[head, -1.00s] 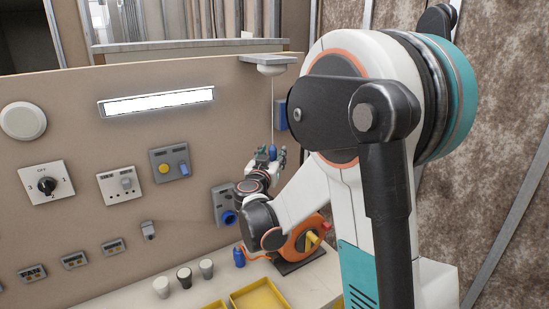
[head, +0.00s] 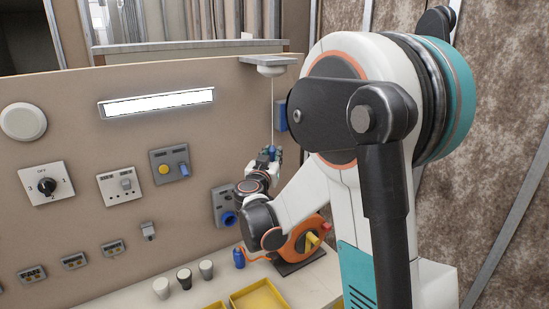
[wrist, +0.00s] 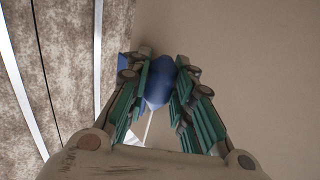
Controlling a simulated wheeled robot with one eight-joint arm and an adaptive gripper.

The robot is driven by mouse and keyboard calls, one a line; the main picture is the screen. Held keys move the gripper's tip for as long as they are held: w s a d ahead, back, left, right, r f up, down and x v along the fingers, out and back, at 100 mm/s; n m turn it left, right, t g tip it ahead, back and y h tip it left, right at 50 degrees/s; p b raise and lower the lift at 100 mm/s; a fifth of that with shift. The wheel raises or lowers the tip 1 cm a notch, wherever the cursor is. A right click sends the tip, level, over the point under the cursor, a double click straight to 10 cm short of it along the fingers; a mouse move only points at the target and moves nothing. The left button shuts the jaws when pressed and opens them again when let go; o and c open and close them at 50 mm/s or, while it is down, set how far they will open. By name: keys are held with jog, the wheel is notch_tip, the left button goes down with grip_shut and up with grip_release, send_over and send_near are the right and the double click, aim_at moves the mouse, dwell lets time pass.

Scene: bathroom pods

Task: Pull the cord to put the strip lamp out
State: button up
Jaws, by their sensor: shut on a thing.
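The strip lamp (head: 157,102) on the wall panel glows white. A thin pale cord (head: 272,112) hangs from a ceiling-type pull switch (head: 270,66) under a small bracket. A blue pull knob (wrist: 159,82) at the cord's end sits between the two green-padded fingers of my gripper (wrist: 163,88) in the wrist view. The fingers are shut on the knob. In the head view my gripper (head: 272,154) is small, with a bit of the blue knob showing at its fingers. The cord also shows running from the knob in the wrist view (wrist: 148,125).
A blue box (head: 281,116) is on the panel close beside the cord. A rotary switch (head: 47,185), a socket plate (head: 121,186) and a grey plate with a yellow button (head: 165,168) are on the panel. An orange reel (head: 301,240), cups (head: 184,277) and yellow trays (head: 262,298) stand on the counter below.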

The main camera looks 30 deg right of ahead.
jog(key=shift+f+b, duration=0.4)
jog(key=shift+f, duration=0.1)
jog(key=o, duration=0.9)
jog(key=shift+o, duration=0.2)
jog(key=shift+r, duration=0.1)
jog(key=v, duration=0.8)
dwell(0.3)
